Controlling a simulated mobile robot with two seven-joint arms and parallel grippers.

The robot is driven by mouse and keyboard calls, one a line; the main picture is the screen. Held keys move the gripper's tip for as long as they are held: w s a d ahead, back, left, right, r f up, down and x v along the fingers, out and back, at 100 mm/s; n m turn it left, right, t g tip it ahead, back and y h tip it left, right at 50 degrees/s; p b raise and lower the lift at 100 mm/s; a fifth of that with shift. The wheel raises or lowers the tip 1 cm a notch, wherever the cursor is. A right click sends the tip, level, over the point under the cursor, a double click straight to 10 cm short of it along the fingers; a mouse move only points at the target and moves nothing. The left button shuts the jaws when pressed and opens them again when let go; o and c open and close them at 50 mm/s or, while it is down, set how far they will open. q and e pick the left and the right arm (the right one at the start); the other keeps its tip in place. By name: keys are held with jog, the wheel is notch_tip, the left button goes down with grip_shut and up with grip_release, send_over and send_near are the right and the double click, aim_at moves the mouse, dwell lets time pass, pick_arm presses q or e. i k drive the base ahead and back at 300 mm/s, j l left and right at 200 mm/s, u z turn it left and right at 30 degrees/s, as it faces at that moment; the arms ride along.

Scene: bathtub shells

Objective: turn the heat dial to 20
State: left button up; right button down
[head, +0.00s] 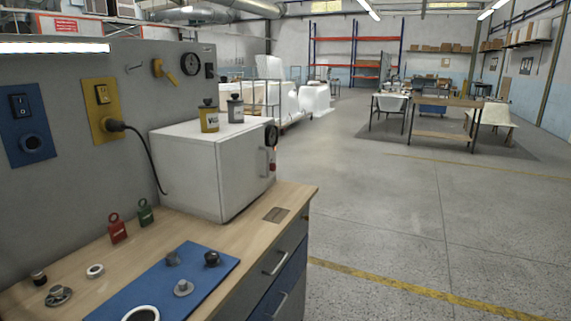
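A white box-shaped cabinet, which looks like an oven (190,170), stands on the wooden workbench against the grey wall panel. A round black dial (271,135) sits near the top of its front, which faces right and is seen at a steep angle. I cannot read the dial's numbers or its setting from here. A small red part (273,166) and a vertical handle show below the dial. Neither of my grippers is in view.
Two small jars (209,118) stand on the cabinet. Red (117,229) and green (145,212) padlocks, a blue mat (205,262) with metal parts, and loose fittings lie on the bench (245,230). A black plug and cable hang left of the cabinet. Open floor (390,215) lies right.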

aim_at(272, 167)
jog(key=i+l, duration=1.1)
jog(key=i, duration=0.15)
jog(key=k+l+z, duration=0.05)
